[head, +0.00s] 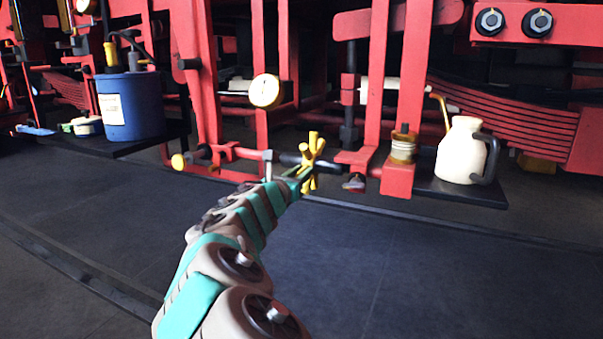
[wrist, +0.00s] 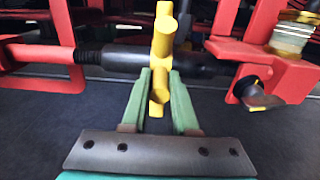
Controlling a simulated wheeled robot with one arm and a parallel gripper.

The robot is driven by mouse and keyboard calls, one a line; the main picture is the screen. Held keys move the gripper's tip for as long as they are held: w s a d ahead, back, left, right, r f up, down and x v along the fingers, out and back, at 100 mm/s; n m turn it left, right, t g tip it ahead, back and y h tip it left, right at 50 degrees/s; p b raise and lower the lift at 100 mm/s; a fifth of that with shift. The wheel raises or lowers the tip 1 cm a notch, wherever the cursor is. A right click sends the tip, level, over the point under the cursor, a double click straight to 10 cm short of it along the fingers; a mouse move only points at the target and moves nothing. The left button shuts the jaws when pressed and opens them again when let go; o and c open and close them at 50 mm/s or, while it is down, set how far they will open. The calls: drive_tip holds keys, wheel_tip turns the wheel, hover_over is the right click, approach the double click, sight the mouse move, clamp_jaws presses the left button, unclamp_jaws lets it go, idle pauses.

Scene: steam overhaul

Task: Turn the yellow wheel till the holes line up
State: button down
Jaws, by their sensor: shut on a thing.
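The yellow wheel (head: 313,146) is a small handwheel with thick spokes, set on a dark rod between red frame parts. In the wrist view the wheel (wrist: 163,40) is seen nearly edge-on, upright on the dark rod (wrist: 125,60). My gripper (head: 301,176) reaches it from the front and below. In the wrist view the green fingers of my gripper (wrist: 160,88) stand on either side of a lower yellow spoke and are shut on it. I cannot make out the holes in either view.
A red bracket with a dark pin (wrist: 258,95) stands close at the right of the wheel. A cream jug (head: 463,150) stands on a dark shelf at the right, a blue drum (head: 130,105) at the left. A round gauge (head: 265,90) hangs above. The floor in front is clear.

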drive_tip(key=shift+r+p, duration=0.45)
drive_tip(key=shift+r, duration=0.4)
drive_tip(key=shift+r, duration=0.35)
drive_tip(key=shift+r, duration=0.15)
drive_tip(key=c, duration=0.6)
unclamp_jaws()
drive_tip(key=shift+c, duration=0.2)
drive_tip(key=shift+v, duration=2.95)
